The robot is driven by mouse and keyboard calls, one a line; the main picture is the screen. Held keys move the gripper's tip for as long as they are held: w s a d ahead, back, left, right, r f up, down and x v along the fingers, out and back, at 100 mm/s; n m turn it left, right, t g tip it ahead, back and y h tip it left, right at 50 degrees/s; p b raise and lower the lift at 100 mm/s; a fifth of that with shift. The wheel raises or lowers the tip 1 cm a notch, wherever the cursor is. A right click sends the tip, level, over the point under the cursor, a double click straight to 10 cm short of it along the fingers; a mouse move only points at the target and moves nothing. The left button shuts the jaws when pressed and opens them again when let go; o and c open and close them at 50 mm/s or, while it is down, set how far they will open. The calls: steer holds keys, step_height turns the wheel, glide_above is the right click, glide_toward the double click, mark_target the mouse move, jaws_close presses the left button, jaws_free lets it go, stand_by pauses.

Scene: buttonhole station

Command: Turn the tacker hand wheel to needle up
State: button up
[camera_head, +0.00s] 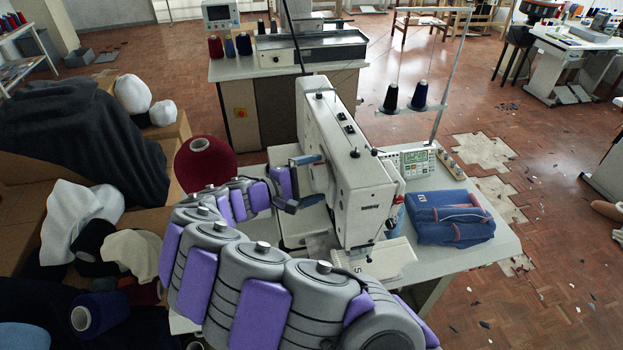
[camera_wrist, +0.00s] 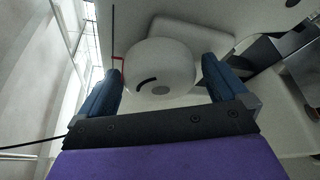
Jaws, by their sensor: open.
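The white tacker (camera_head: 343,165) stands on its table in the head view. Its hand wheel (camera_wrist: 160,62) shows in the wrist view as a round white knob with a dark curved mark and a grey centre. A small red mark (camera_wrist: 117,60) is at the wheel's left edge. My gripper (camera_wrist: 163,70) is open, with one blue finger on each side of the wheel; I cannot tell whether they touch it. In the head view my gripper (camera_head: 306,175) is at the tacker's left side, and the wheel cannot be made out there.
Folded blue denim (camera_head: 450,217) and a control panel (camera_head: 413,162) are on the table right of the tacker. Dark thread cones (camera_head: 405,95) stand behind. A large dark red cone (camera_head: 205,165) and a heap of cloth (camera_head: 75,130) are to the left. Open floor lies right.

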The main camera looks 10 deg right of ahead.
steer(key=shift+a, duration=0.15)
steer(key=p+v, duration=0.2)
steer(key=v, duration=1.5)
steer(key=shift+a, duration=0.1)
